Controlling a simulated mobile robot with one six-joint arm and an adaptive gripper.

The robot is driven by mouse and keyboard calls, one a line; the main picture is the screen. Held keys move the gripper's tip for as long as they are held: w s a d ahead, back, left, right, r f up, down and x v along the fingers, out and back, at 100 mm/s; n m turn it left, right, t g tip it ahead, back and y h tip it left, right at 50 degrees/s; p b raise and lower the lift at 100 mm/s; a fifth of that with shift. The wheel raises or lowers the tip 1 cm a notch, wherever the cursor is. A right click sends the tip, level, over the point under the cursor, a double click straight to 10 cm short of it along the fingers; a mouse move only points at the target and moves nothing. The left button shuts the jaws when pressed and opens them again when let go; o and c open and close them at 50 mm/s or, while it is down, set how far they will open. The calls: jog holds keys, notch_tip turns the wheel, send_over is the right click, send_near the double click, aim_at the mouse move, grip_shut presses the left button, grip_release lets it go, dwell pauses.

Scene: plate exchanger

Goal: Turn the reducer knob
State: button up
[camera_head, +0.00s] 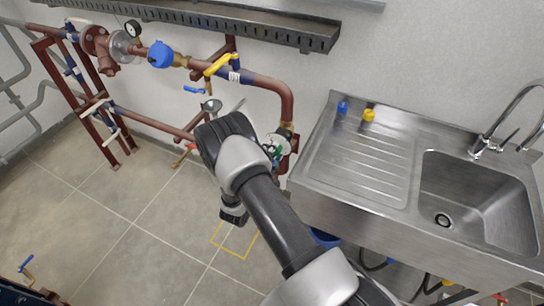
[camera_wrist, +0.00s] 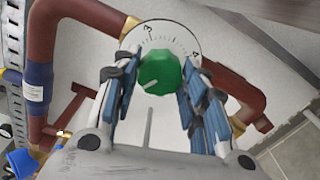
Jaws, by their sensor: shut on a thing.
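The reducer knob (camera_wrist: 160,72) is green and round, with a pale pointer mark, and sits in front of a white dial with numbers. The digits 3 and 4 show on the dial (camera_wrist: 175,36). My gripper (camera_wrist: 158,66) has one blue-padded finger on each side of the knob and is shut on it. In the head view a small bit of green (camera_head: 276,152) shows at the pipe beyond my arm, and the arm hides most of the gripper there.
Red-brown pipes (camera_head: 270,86) run along the wall, with a blue cap (camera_head: 160,54) and a yellow valve handle (camera_head: 221,65). A steel sink (camera_head: 468,200) stands close on the right. A black rail (camera_head: 215,18) is above. The floor at left is mostly clear.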

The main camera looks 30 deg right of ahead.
jog(key=m+b, duration=0.3)
jog(key=m, duration=0.8)
jog(key=shift+m, duration=0.4)
dwell(0.3)
jog(key=o, duration=1.1)
jog(key=shift+c, duration=0.2)
jog(key=v, duration=1.2)
